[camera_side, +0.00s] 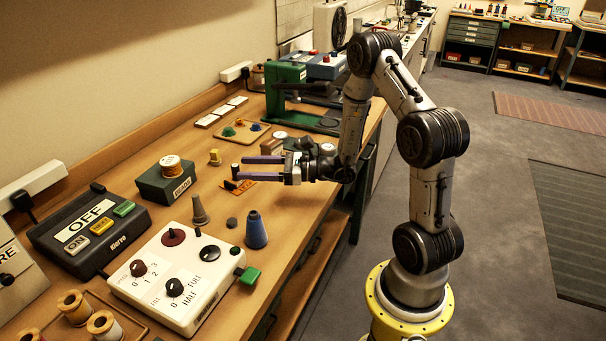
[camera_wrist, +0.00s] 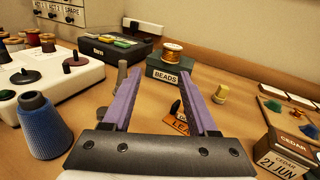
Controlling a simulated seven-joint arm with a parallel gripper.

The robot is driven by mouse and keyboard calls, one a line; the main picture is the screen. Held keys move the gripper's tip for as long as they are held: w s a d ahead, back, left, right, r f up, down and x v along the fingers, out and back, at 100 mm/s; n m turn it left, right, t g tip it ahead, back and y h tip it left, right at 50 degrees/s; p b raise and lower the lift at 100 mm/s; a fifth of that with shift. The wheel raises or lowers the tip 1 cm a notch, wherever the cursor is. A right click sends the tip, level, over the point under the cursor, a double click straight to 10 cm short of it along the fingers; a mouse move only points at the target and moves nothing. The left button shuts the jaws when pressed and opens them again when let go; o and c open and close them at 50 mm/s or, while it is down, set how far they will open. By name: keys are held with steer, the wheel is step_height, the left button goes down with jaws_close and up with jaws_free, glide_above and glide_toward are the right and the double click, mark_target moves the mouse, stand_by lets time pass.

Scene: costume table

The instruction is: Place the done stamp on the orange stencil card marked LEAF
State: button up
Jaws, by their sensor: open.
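The orange stencil card (camera_wrist: 182,127) lies flat on the table, with the letters LEA readable in the wrist view and the rest cut off by my right finger. It also shows small in the side view (camera_side: 246,187). A small dark upright piece (camera_wrist: 175,107), probably the done stamp, stands at the card; it shows in the side view too (camera_side: 235,171). Its marking is not readable, and I cannot tell whether it rests fully on the card. My gripper (camera_side: 239,168) is open and empty, its purple fingers spread level near the dark piece; they also fill the wrist view (camera_wrist: 161,77).
A green BEADS box (camera_side: 167,183) with a spool on top stands beyond the card. A blue cone (camera_side: 256,230), a grey cone (camera_side: 200,212) and a white dial panel (camera_side: 180,275) stand nearer the side camera. CEDAR blocks (camera_wrist: 287,150) are at right in the wrist view.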

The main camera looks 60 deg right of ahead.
steer(key=s+a+r+n+g+y, duration=0.2)
steer(key=a+r+n+g+y, duration=0.15)
steer(key=a, duration=0.25)
steer(key=s+a+r+n+g+y, duration=0.2)
steer(key=a+n+g, duration=0.1)
steer(key=a+n, duration=0.25)
steer(key=s+a+r+n+g+h, duration=0.2)
steer(key=s+a+n+g, duration=0.55)
steer(key=s+n, duration=0.35)
steer(key=s+d+r+n+t+h, duration=0.2)
steer(key=s+d+n+t+h, duration=0.1)
steer(key=s+d+n+h, duration=0.5)
steer(key=shift+s+d+r+n+h, duration=0.3)
steer(key=shift+s+r+n+h, duration=0.1)
steer(key=shift+s+n+h, duration=0.75)
